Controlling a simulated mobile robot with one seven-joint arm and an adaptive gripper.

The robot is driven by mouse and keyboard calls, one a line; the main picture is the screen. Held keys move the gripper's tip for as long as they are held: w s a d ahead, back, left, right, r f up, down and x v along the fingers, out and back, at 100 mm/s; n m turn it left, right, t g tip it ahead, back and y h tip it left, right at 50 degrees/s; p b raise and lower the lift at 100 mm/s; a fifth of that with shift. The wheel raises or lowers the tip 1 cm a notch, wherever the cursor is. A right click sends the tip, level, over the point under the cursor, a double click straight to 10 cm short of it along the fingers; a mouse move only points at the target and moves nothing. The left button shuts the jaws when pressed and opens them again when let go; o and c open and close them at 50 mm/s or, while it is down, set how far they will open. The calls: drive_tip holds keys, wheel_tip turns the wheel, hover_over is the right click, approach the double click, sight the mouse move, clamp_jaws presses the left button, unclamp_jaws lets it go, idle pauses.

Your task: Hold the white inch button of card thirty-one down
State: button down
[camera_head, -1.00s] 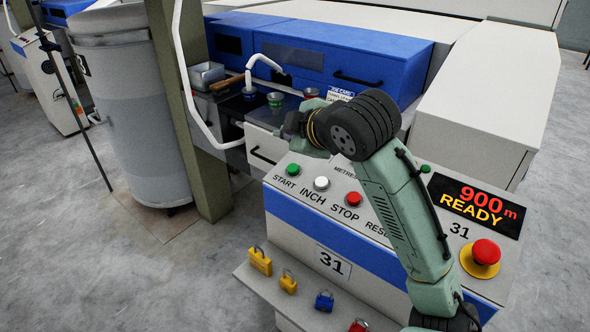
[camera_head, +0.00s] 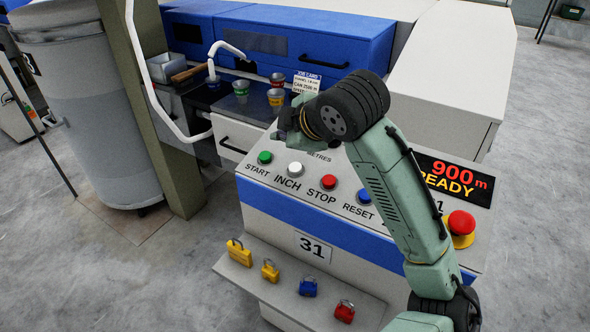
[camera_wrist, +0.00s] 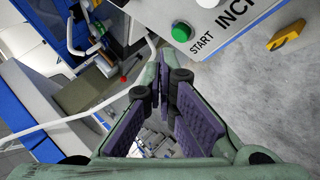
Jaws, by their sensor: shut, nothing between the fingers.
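Card thirty-one's console (camera_head: 345,255) bears the plate "31" on its front. The white inch button (camera_head: 295,169) sits above the word INCH, between the green start button (camera_head: 265,157) and the red stop button (camera_head: 329,181). In the wrist view the white inch button (camera_wrist: 208,3) is cut by the top edge, beside the green start button (camera_wrist: 181,32). My gripper (camera_wrist: 162,84) is shut and empty, apart from the buttons. In the head view my wrist is above and behind the button row, and the fingers are mostly hidden.
A blue reset button (camera_head: 364,196), display reading 900 m READY (camera_head: 455,180) and red emergency stop (camera_head: 461,223) are farther right. Several padlocks lie on the front shelf (camera_head: 270,290). A green post (camera_head: 150,110), white bent pipe (camera_head: 155,95) and small cups (camera_head: 275,97) stand left and behind.

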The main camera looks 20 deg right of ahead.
drive_tip(key=f+b, duration=0.1)
drive_tip(key=f, duration=0.1)
drive_tip(key=d+f+b, duration=0.1)
drive_tip(key=f+b, duration=0.1)
drive_tip(key=w+f+b, duration=0.1)
drive_tip(key=f, duration=0.2)
drive_tip(key=shift+d+b, duration=0.25)
drive_tip(key=shift+b, duration=0.05)
idle(1.0)
drive_tip(key=shift+w+f+b, duration=0.15)
drive_tip(key=shift+f+b, duration=0.2)
drive_tip(key=shift+d+f+b, duration=0.15)
drive_tip(key=shift+f+b, duration=0.25)
drive_tip(key=shift+f, duration=0.05)
idle(1.8)
idle(1.8)
drive_tip(key=shift+a+r+p, duration=0.2)
drive_tip(key=shift+r+p, duration=0.4)
drive_tip(key=shift+r, duration=0.25)
drive_tip(key=shift+s+a+r+p, duration=0.15)
drive_tip(key=shift+r+p, duration=0.45)
drive_tip(key=shift+r, duration=0.25)
drive_tip(key=shift+s+a+r+p, duration=0.2)
drive_tip(key=shift+r+p, duration=0.45)
drive_tip(key=shift+r, duration=0.15)
drive_tip(key=shift+s+a+r+p, duration=0.15)
drive_tip(key=shift+r+p, duration=0.45)
drive_tip(key=shift+r, duration=0.25)
